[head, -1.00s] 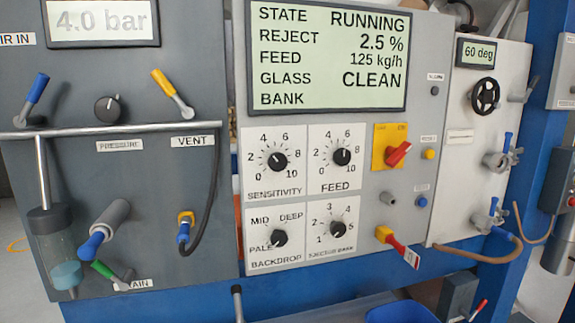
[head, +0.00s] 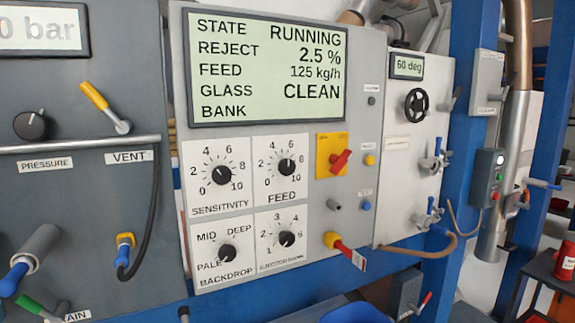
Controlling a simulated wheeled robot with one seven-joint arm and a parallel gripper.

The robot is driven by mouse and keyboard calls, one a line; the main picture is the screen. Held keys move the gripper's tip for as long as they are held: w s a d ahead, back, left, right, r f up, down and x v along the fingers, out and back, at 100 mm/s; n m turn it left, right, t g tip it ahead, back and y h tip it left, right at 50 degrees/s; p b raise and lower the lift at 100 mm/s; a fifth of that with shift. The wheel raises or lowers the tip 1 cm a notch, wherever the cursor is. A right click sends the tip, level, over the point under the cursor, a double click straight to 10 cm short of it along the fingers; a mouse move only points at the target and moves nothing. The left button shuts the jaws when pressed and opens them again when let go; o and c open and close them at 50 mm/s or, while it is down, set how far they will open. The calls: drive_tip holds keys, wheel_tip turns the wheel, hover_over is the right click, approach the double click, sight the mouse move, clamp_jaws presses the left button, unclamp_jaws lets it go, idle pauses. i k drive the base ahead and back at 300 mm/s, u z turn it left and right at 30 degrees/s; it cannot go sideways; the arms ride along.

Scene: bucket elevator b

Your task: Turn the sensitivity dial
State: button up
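The sensitivity dial (head: 222,175) is a black round knob on a white plate marked 0 to 10, with the label SENSITIVITY below it. It is at the upper left of a block of dials, under the display (head: 268,65). The display reads STATE RUNNING, REJECT 2.5 %, FEED 125 kg/h, GLASS CLEAN, and BANK with no value. The white pointer mark on the dial is too small to read surely. My gripper is not in view, and nothing covers the dial.
The feed dial (head: 286,167) is to the right, with the backdrop dial (head: 227,253) and ejector bank dial (head: 287,239) below. A red switch (head: 340,162) on a yellow plate and a red-handled lever (head: 346,252) stick out further right. A horizontal rail (head: 80,145) crosses the left panel.

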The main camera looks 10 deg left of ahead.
sight(222, 175)
drive_tip(key=z, duration=0.75)
drive_tip(key=k, duration=1.8)
drive_tip(key=u, duration=0.75)
drive_tip(key=i, duration=1)
drive_tip(key=z, duration=0.1)
